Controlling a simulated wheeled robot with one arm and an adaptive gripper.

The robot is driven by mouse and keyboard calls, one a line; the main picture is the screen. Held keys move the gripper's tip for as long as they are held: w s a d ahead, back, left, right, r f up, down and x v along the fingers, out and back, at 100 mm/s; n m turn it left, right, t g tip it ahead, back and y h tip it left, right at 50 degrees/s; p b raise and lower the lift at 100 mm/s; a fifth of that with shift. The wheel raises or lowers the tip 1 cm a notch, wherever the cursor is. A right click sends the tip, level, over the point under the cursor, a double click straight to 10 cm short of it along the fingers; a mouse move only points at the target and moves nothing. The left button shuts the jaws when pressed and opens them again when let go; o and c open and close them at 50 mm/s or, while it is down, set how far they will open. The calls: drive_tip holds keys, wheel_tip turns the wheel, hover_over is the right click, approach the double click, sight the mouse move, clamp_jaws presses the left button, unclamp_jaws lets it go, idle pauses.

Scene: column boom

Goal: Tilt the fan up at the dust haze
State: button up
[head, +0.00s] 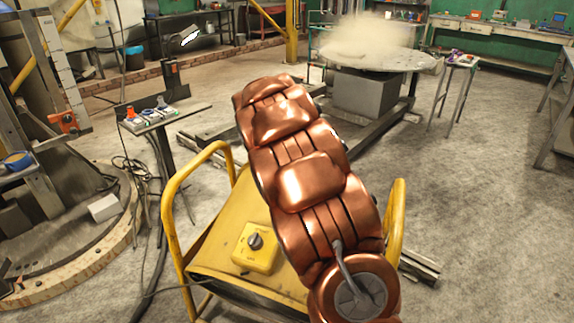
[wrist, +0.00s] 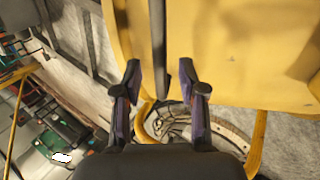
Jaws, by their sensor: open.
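The yellow fan (head: 225,245) stands in a yellow tube frame (head: 170,225) at the lower middle of the head view. A yellow box with a dark knob (head: 256,241) sits on it. The pale dust haze (head: 368,35) hangs over a round table at the back. My copper arm covers part of the fan and hides my gripper in the head view. In the wrist view my gripper (wrist: 160,70) is open, its fingers pointing at yellow panels (wrist: 235,50) of the fan. A dark narrow strip (wrist: 158,30) runs between the fingers; I cannot tell whether they touch it.
The round table (head: 345,58) stands on a grey block behind the fan. A small stand with tools (head: 160,117) is left of the fan, with cables on the floor beside it. A tall machine on a round base (head: 100,250) is at far left.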

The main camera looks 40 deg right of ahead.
drive_tip(key=v, duration=1)
drive_tip(key=shift+r, duration=0.35)
drive_tip(key=s+a+f+m+g+y, duration=0.25)
drive_tip(key=s+a, duration=0.55)
drive_tip(key=s, duration=0.6)
drive_tip(key=s+a+f+m+g+y, duration=0.1)
drive_tip(key=s+a+f+m+g, duration=0.15)
drive_tip(key=s+a, duration=0.8)
drive_tip(key=s+a+f+m+g+y, duration=0.15)
drive_tip(key=s+a+f, duration=0.35)
drive_tip(key=s, duration=1.1)
wheel_tip(320, 180, up, 14)
drive_tip(key=t+p, duration=0.1)
drive_tip(key=p, duration=1.1)
drive_tip(key=shift+w+a, duration=0.25)
drive_tip(key=shift+a, duration=0.15)
